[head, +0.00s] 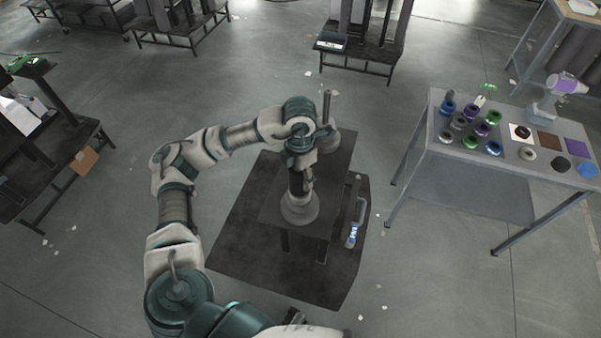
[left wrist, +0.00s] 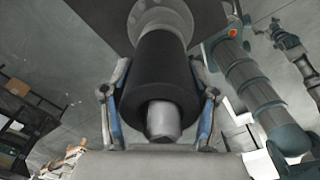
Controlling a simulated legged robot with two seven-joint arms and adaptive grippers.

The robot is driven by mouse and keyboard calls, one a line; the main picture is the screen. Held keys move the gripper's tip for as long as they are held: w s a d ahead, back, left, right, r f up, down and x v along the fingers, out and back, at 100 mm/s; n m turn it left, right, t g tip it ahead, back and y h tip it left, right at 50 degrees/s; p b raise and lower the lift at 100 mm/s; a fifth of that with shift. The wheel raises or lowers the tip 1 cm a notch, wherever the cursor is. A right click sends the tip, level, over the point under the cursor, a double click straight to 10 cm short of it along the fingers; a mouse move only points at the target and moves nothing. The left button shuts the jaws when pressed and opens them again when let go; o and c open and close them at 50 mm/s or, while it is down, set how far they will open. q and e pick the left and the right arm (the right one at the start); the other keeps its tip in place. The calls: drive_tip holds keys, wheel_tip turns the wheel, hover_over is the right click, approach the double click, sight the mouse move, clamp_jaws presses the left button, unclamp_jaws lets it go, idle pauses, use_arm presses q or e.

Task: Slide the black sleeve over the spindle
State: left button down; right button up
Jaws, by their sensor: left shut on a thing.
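The black sleeve (left wrist: 158,75) fills the middle of the left wrist view. My left gripper (left wrist: 160,92) is shut on it, one finger on each side. The sleeve is around the spindle: the spindle's grey tip (left wrist: 162,121) sticks out of its near end, and a pale round flange (left wrist: 158,18) shows beyond its far end. In the head view my left gripper (head: 297,186) is low over the pale flange (head: 299,210) on the dark stand and hides most of the sleeve. I cannot tell whether the sleeve touches the flange. My right gripper is not clearly in view.
The dark stand (head: 268,205) also bears a second upright post (head: 326,105) behind my wrist. A handled tool with a blue-white end (head: 352,235) lies at its right. A grey table (head: 465,170) with several coloured rings stands farther right. Open floor surrounds the stand.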

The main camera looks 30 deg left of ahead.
use_arm(q)
drive_tip(key=shift+c, duration=1.5)
unclamp_jaws()
drive_tip(key=shift+o, duration=0.4)
use_arm(e)
drive_tip(key=shift+a, duration=0.1)
drive_tip(key=shift+w, duration=0.15)
use_arm(q)
wheel_tip(320, 180, up, 12)
drive_tip(key=shift+a, duration=0.1)
